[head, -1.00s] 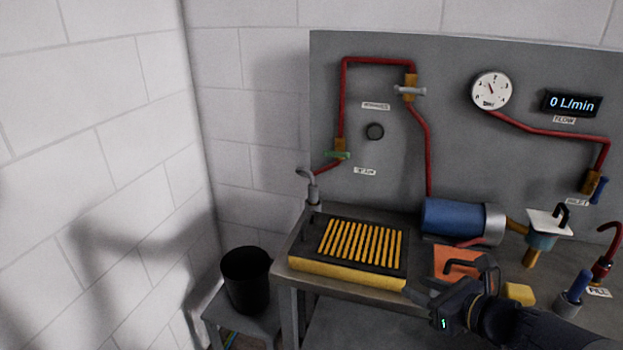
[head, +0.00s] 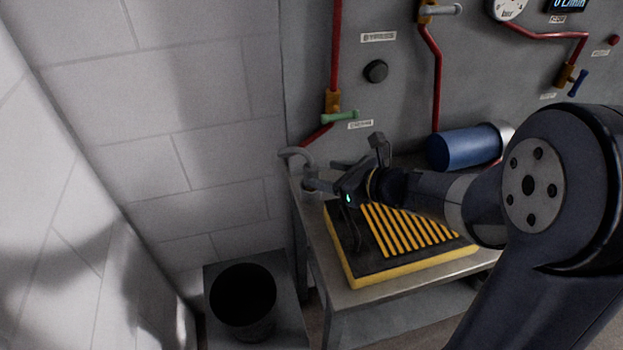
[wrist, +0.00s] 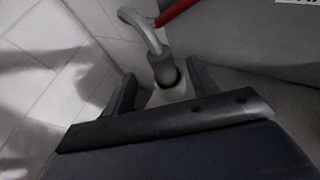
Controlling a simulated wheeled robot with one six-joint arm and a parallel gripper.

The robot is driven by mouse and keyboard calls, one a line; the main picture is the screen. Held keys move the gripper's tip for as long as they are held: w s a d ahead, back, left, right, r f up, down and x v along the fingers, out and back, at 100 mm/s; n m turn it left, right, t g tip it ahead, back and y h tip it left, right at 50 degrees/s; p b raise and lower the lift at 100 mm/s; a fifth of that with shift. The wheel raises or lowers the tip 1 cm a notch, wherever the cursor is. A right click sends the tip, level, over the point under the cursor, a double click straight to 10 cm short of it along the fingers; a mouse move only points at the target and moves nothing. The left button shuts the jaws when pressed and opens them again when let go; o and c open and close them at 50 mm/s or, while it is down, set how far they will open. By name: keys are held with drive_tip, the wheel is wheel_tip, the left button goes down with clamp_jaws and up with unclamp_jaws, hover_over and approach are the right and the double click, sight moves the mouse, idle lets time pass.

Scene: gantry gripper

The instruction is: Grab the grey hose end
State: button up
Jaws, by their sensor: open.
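The grey hose end (head: 297,154) is a bent grey pipe with a thicker sleeve, upright at the table's back left corner. In the wrist view the sleeve (wrist: 163,68) lies ahead of my gripper, between the lines of its two fingers, above a paler round piece (wrist: 173,93). My gripper (head: 322,174) is open and empty, reaching left toward the hose end. It also shows in the wrist view (wrist: 160,76), with a finger on each side of the sleeve. I cannot tell whether either finger touches it. In the head view the gripper partly covers the sleeve's lower part.
A black and yellow ribbed tray (head: 345,250) lies on the table (head: 385,287) under my arm. A panel with red pipes (head: 437,85) and a green-handled valve (head: 340,117) stands behind. A black bucket (head: 243,300) is at lower left, beside a white block wall.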

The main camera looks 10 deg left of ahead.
sight(314, 168)
drive_tip(key=x, duration=0.7)
drive_tip(key=shift+w+a+r+p, duration=0.2)
drive_tip(key=shift+w+a+p, duration=0.05)
drive_tip(key=shift+a+p, duration=0.1)
drive_tip(key=c, duration=1.1)
drive_tip(key=shift+d, duration=0.1)
drive_tip(key=shift+s+r, duration=0.1)
drive_tip(key=shift+r, duration=0.1)
